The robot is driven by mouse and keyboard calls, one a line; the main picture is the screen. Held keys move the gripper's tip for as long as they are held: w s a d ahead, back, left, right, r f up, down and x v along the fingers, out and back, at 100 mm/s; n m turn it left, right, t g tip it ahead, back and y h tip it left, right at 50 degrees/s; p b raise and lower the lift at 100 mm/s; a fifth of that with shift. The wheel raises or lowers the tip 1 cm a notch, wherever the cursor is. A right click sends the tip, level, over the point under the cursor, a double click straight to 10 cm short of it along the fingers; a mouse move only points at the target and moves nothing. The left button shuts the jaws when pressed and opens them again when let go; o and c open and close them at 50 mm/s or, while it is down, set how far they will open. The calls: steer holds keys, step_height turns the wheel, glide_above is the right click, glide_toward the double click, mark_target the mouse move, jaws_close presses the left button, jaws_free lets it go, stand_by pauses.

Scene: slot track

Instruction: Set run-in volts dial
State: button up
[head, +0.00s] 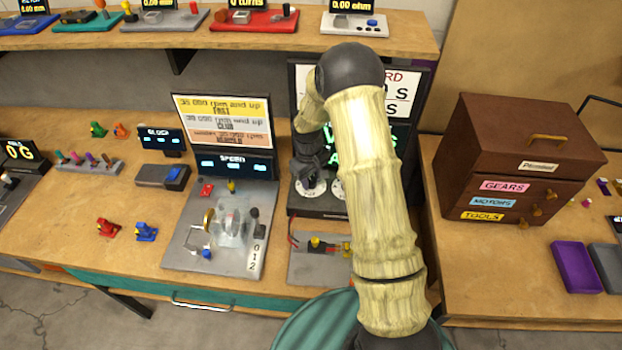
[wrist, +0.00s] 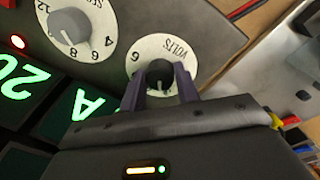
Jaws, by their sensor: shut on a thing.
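The volts dial (wrist: 188,48) is a round white plate marked VOLTS, with a 6 visible on its rim. Its dark knob (wrist: 158,76) stands between the two purple fingers of my gripper (wrist: 159,88), which is shut on it. The fingers and gripper body hide the rest of the scale, so the setting cannot be read. In the head view my gripper (head: 308,172) is over the dial panel (head: 318,207), and my arm hides much of the panel and its display.
A second white dial (wrist: 100,18) with a grey knob (wrist: 70,27) sits close beside the held one. A red lamp (wrist: 18,41) glows near it, with green display characters below. In the head view, the speed rig (head: 225,230) stands left and a brown drawer cabinet (head: 515,150) right.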

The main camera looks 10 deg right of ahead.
steer(key=shift+w+r+n, duration=0.1)
steer(key=shift+w+n, duration=0.1)
steer(key=shift+n, duration=0.9)
steer(key=o, duration=1)
steer(key=shift+c, duration=0.2)
step_height(320, 180, up, 17)
steer(key=b, duration=0.2)
steer(key=shift+s+a+r, duration=0.15)
steer(key=shift+s+a, duration=0.25)
